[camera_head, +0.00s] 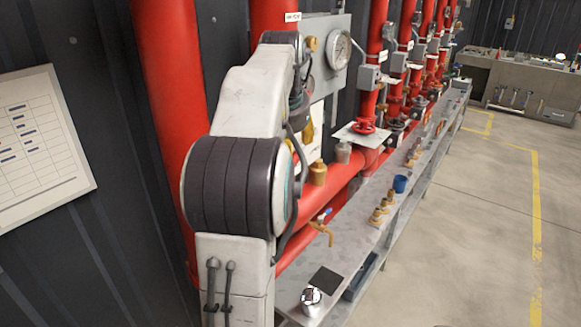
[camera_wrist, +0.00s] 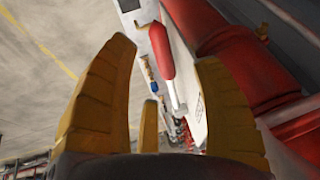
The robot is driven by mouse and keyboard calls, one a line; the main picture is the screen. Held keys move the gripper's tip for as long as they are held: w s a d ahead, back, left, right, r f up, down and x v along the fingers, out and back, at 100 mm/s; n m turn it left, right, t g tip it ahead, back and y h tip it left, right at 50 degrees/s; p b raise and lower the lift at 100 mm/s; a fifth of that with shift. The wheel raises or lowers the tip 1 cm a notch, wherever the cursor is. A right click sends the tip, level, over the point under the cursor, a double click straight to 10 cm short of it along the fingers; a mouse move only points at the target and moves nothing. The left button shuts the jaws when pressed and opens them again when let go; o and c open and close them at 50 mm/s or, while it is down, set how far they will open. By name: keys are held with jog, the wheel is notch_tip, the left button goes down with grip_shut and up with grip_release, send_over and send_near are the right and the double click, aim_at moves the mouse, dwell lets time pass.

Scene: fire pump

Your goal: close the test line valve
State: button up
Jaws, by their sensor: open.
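In the wrist view, a lever with a red sleeve (camera_wrist: 161,50) and a pale metal shank lies between my gripper's (camera_wrist: 165,52) spread yellow-brown fingers. I take it for the test line valve's handle, but no label for it is readable. The fingers are apart, with visible gaps on both sides of the lever; I cannot tell how far beyond the tips it lies. A thick red pipe (camera_wrist: 250,75) runs behind the right finger. In the head view my arm hides most of my gripper and the lever.
Red pipes (camera_head: 172,80) line the dark wall, with a pressure gauge (camera_head: 339,50) and a red handwheel (camera_head: 364,126). A small brass tap (camera_head: 322,232) sits low. The floor at right is clear.

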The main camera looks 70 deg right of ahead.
aim_at(299, 152)
jog(key=shift+s+p+x, duration=0.15)
jog(key=shift+p+x, duration=0.85)
jog(key=shift+x, duration=0.85)
jog(key=shift+s+p+x, duration=0.15)
jog(key=shift+p+x, duration=0.85)
jog(key=shift+x, duration=0.8)
jog(key=shift+c, duration=0.2)
